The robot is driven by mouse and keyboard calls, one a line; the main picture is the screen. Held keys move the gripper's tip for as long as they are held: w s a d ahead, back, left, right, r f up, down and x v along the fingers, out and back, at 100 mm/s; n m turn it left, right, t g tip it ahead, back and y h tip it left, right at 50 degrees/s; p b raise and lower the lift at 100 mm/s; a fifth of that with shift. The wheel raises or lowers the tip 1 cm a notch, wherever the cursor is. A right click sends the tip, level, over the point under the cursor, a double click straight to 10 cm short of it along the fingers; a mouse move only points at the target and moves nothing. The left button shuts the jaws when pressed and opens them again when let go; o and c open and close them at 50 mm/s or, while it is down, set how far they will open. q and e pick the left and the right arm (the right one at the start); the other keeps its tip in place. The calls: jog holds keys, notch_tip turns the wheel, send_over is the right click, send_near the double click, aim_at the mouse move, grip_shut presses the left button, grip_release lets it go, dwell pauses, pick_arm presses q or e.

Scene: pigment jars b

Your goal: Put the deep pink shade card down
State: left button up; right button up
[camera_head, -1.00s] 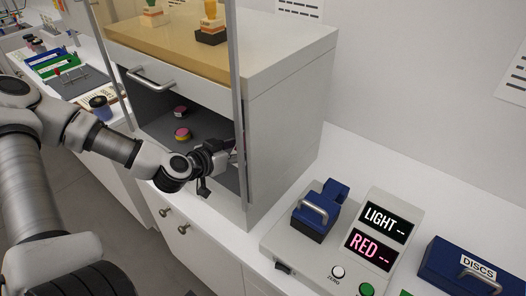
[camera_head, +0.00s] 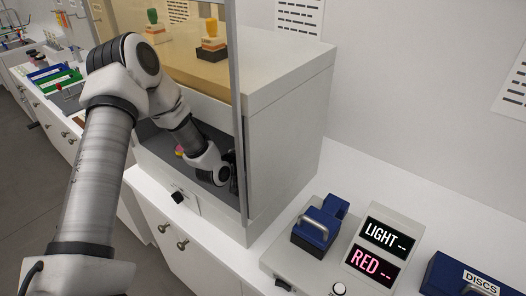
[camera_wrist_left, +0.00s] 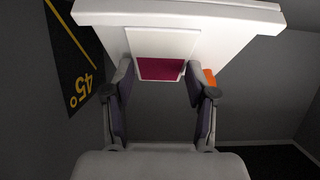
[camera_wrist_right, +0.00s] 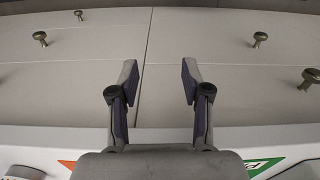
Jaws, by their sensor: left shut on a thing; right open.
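The deep pink shade card (camera_wrist_left: 160,69) is between the fingers of my left gripper (camera_wrist_left: 159,80), which is shut on it. It shows a white upper part and a deep pink patch. Behind it is a broad white piece (camera_wrist_left: 225,20); I cannot tell whether the card touches it. In the head view my left arm reaches into the grey viewing booth (camera_head: 285,150), and the gripper is mostly hidden behind the booth's front post and side wall. My right gripper (camera_wrist_right: 158,72) is open and empty, facing white cabinet fronts.
A pink and yellow jar (camera_head: 179,150) stands in the booth, partly hidden by my arm. A 45° mark (camera_wrist_left: 80,90) is on the booth's dark inside. An orange thing (camera_wrist_left: 209,77) shows beside my right-hand finger. A meter (camera_head: 375,245) and blue discs box (camera_head: 465,270) stand outside.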

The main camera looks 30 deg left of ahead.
pick_arm(q)
jog(key=shift+s+f, duration=0.1)
jog(key=shift+f, duration=0.1)
jog(key=o, duration=0.9)
jog(key=shift+r, duration=0.1)
